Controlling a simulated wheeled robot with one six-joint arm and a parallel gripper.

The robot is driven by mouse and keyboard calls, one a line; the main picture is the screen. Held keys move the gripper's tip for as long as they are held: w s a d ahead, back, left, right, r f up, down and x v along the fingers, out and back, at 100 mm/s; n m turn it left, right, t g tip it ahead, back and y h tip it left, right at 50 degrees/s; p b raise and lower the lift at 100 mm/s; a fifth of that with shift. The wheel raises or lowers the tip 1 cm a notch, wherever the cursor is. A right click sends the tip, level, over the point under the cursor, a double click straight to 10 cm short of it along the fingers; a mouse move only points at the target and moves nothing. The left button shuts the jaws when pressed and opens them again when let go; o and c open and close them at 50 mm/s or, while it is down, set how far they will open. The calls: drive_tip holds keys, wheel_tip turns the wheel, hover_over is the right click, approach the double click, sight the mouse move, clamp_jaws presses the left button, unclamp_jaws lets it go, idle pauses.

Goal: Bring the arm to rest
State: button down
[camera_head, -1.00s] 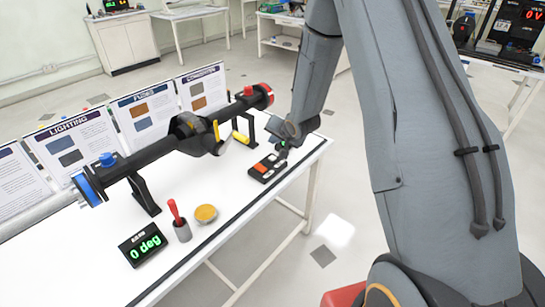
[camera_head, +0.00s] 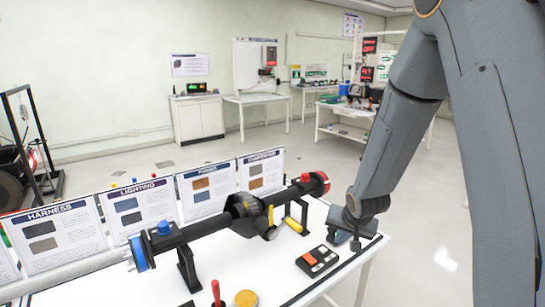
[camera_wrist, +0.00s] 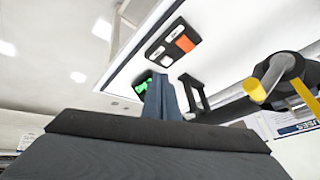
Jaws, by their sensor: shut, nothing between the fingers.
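My arm (camera_head: 405,110) comes down from the upper right in the head view, with its wrist bent over the right end of the white table. My gripper (camera_head: 338,237) is low there, just behind a small black box with orange and white buttons (camera_head: 317,261). In the wrist view my gripper (camera_wrist: 162,98) shows as narrow blue-grey fingers, shut and empty. The button box is beyond them in that view (camera_wrist: 172,42). Whether the fingertips touch the table cannot be told.
A black axle assembly (camera_head: 195,232) lies across stands on the white table (camera_head: 375,243), left of my gripper. Info boards (camera_head: 210,190) line the back edge. A red-handled lever (camera_head: 216,294) and yellow disc (camera_head: 246,299) are in front. Floor right of the table is clear.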

drive_tip(key=s+a+r+n+g, duration=0.1)
drive_tip(key=s+r+n+g, duration=0.1)
drive_tip(key=s, duration=1)
drive_tip(key=s+a+r+n+g+b, duration=0.1)
drive_tip(key=s+r+n+g, duration=0.1)
drive_tip(key=s, duration=1)
drive_tip(key=shift+r+g, duration=0.5)
drive_tip(key=shift+r, duration=0.15)
